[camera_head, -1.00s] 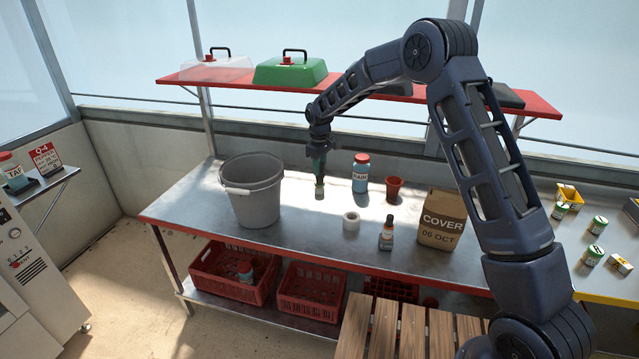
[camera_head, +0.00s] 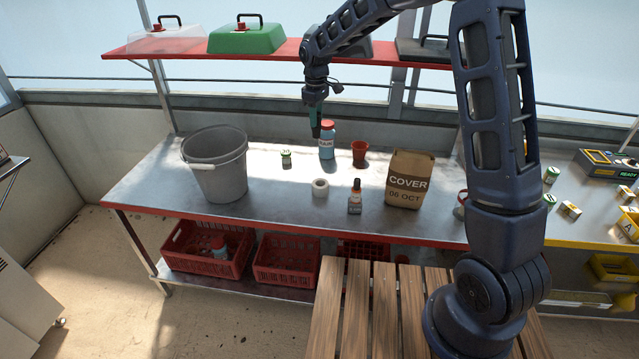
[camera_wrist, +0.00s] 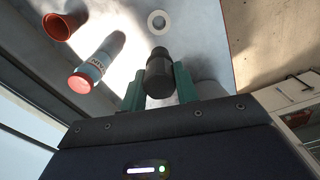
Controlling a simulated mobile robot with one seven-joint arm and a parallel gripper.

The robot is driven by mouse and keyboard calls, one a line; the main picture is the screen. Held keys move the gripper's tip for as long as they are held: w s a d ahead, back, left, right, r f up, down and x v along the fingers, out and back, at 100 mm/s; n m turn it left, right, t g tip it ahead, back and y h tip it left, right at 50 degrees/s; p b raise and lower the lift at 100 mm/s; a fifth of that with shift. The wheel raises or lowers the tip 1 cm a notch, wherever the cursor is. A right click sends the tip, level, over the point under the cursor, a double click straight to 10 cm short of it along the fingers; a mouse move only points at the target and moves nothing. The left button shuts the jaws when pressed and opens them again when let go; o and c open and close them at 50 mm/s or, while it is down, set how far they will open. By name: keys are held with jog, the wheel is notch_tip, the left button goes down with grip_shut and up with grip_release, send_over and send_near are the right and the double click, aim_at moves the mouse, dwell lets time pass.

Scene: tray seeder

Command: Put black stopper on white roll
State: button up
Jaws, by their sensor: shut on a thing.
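My gripper (camera_head: 315,118) is above the metal bench, in front of the blue bottle. In the wrist view its two green fingers (camera_wrist: 160,84) are shut on the black stopper (camera_wrist: 158,70), a dark stepped cylinder. In the head view the stopper is only a small dark tip below the fingers. The white roll (camera_head: 320,187) lies on the bench with its round hole facing up, nearer to the robot than my gripper. It also shows in the wrist view (camera_wrist: 158,22), beyond the stopper and apart from it.
The red-capped blue bottle (camera_head: 327,140) and red cup (camera_head: 360,153) stand behind the roll. A dropper bottle (camera_head: 355,198) and COVER bag (camera_head: 409,180) stand to its right. A small green-topped jar (camera_head: 286,159) and grey bucket (camera_head: 216,165) are to the left. Bench around the roll is clear.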

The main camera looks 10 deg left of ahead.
jog(key=shift+s+d+r, duration=0.15)
jog(key=shift+s+d, duration=0.05)
jog(key=shift+d, duration=0.3)
jog(key=shift+s+d, duration=0.1)
jog(key=shift+d, duration=0.1)
notch_tip(320, 180, down, 20)
jog(key=shift+r, duration=0.1)
jog(key=o, duration=1)
jog(key=shift+f, duration=0.2)
jog(key=shift+r, duration=0.1)
notch_tip(320, 180, up, 12)
jog(key=shift+r, duration=0.1)
